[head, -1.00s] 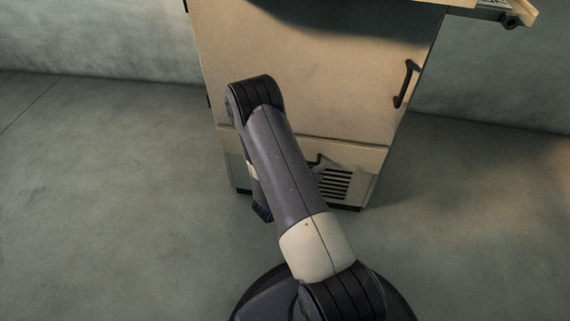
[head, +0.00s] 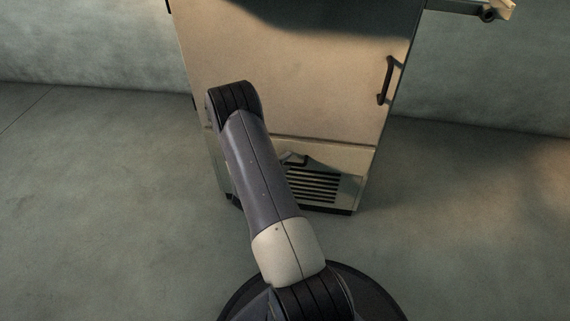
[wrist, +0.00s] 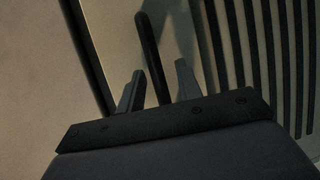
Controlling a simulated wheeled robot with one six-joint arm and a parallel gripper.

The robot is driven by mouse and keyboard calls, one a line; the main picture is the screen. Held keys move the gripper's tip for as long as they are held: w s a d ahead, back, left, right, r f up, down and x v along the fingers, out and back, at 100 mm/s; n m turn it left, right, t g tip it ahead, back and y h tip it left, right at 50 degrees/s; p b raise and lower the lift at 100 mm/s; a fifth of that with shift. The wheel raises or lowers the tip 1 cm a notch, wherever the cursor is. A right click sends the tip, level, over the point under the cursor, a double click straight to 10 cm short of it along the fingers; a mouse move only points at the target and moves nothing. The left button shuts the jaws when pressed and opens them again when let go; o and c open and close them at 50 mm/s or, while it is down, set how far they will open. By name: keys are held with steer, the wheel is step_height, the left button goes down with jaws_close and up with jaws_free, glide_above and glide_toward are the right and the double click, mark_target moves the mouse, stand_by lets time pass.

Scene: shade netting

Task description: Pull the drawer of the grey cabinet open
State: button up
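The cabinet (head: 300,70) stands ahead in the head view, looking tan in the warm light. Its lower front panel (head: 345,158), below a dark seam, carries dark vent slats (head: 315,185). In the wrist view a dark bar handle (wrist: 149,42) sits on the panel between the seam and the slats (wrist: 270,60). My gripper (wrist: 158,80) is open, with one finger on each side of the bar. Whether either finger touches the bar cannot be told. In the head view my arm hides the gripper and part of the lower panel. The panel looks flush with the cabinet front.
A large upper door with a dark upright handle (head: 386,80) is above the seam. A ledge with a dark knob (head: 488,15) juts out at the top right. Bare floor (head: 460,220) lies on both sides, with a wall (head: 80,45) behind.

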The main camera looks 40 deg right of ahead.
steer(key=shift+c, duration=0.4)
jaws_close()
